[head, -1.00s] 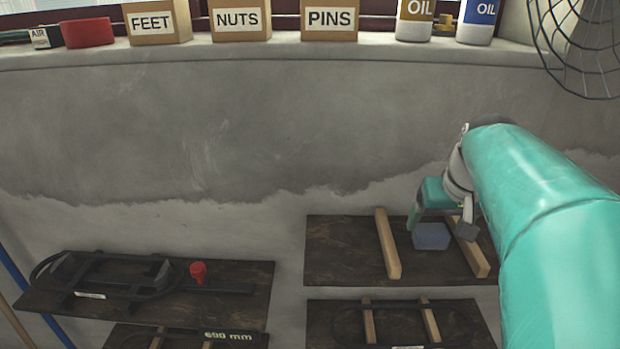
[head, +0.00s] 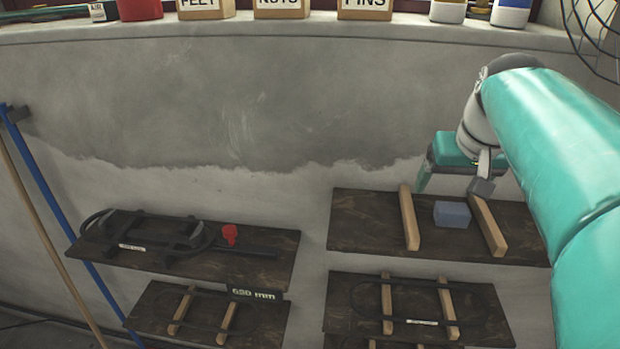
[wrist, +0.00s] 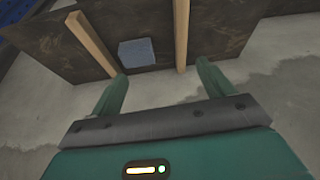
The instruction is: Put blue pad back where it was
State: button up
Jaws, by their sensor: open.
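The blue pad (head: 452,214) is a small blue-grey block. It lies on the dark upper right shelf (head: 365,228), between two wooden strips. The wrist view also shows the pad (wrist: 136,53) on the shelf, beyond my fingertips. My gripper (head: 452,186) is above and behind the pad in the head view, with its fingers apart and nothing between them. In the wrist view my gripper (wrist: 160,72) has its two green fingers spread wide, and the pad is clear of both.
Wooden strips (head: 409,218) (head: 488,226) flank the pad. A left shelf (head: 260,262) holds a black frame and a red knob (head: 230,234). Lower shelves (head: 345,318) hold more strips and black loops. Boxes (head: 365,9) and bottles line the ledge above. The wall between is bare.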

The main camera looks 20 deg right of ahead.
jog(key=a+f+n, duration=0.1)
jog(key=a+f, duration=0.3)
jog(key=a, duration=0.4)
jog(key=s+a+f+n+t+y, duration=0.1)
jog(key=a+f, duration=0.3)
jog(key=a, duration=0.5)
jog(key=s+a+f+n+y, duration=0.1)
jog(key=a+f+n, duration=0.2)
jog(key=a, duration=0.5)
jog(key=shift+s+a+f, duration=0.2)
jog(key=shift+f, duration=0.65)
jog(key=shift+d, duration=0.1)
